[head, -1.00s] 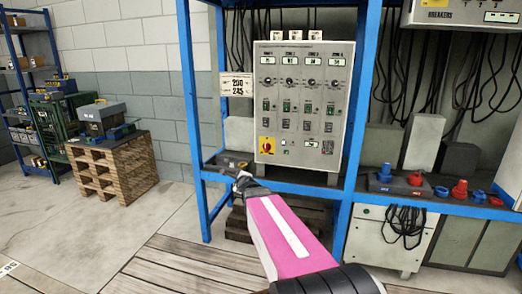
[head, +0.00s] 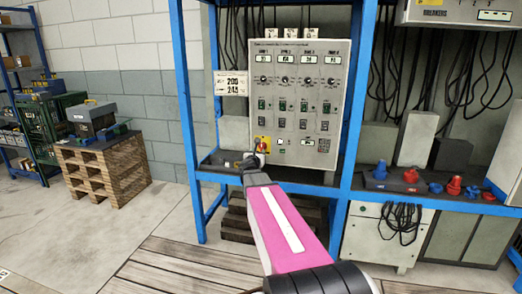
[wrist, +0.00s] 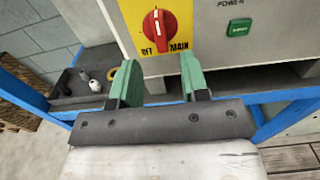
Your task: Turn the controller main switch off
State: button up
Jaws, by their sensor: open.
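The main switch is a red rotary knob (wrist: 159,28) on a yellow plate (wrist: 182,15) at the lower left corner of the grey controller panel (head: 300,105). Its handle stands upright, with a white mark pointing up; labels under it read "OFF" at left, partly unclear, and "MAIN" at right. My gripper (wrist: 158,80) is open and empty, its two green fingers apart below the knob in the wrist view, not seen touching it. In the head view my gripper (head: 255,160) overlaps the lower part of the yellow plate, hiding some of the switch.
A green power button (wrist: 239,27) is right of the switch. A dark tray (wrist: 70,88) with small parts sits at left on the blue rack shelf. The blue rack post (head: 355,120) stands right of the panel. Red and blue plugs (head: 410,176) lie further right.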

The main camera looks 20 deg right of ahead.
aim_at(262, 148)
jog(key=x, duration=0.6)
jog(key=shift+w+d, duration=0.1)
grip_shut()
